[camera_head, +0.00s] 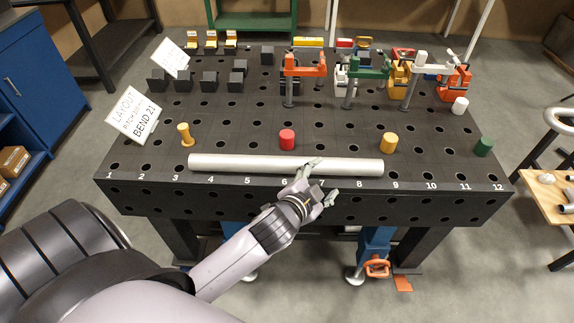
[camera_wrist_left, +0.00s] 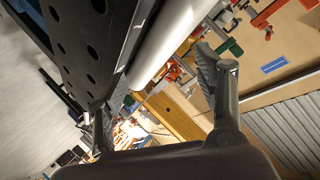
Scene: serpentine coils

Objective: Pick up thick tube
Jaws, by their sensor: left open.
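The thick tube (camera_head: 240,164) is a long light-grey cylinder lying along the front edge of the dark perforated table. In the left wrist view the tube (camera_wrist_left: 158,40) runs diagonally at the top, between the two finger directions. My left gripper (camera_head: 322,180) is open at the table's front edge, by the tube's right half. One fingertip overlaps the tube in the head view; I cannot tell whether it touches. The gripper also shows in the left wrist view (camera_wrist_left: 155,88), fingers spread, with nothing held between them. My right gripper is not in view.
The table (camera_head: 220,122) has numbered holes along its front. Black blocks (camera_head: 237,76) and clamps (camera_head: 304,66) stand farther back. Signs (camera_head: 134,115) stand at the left.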

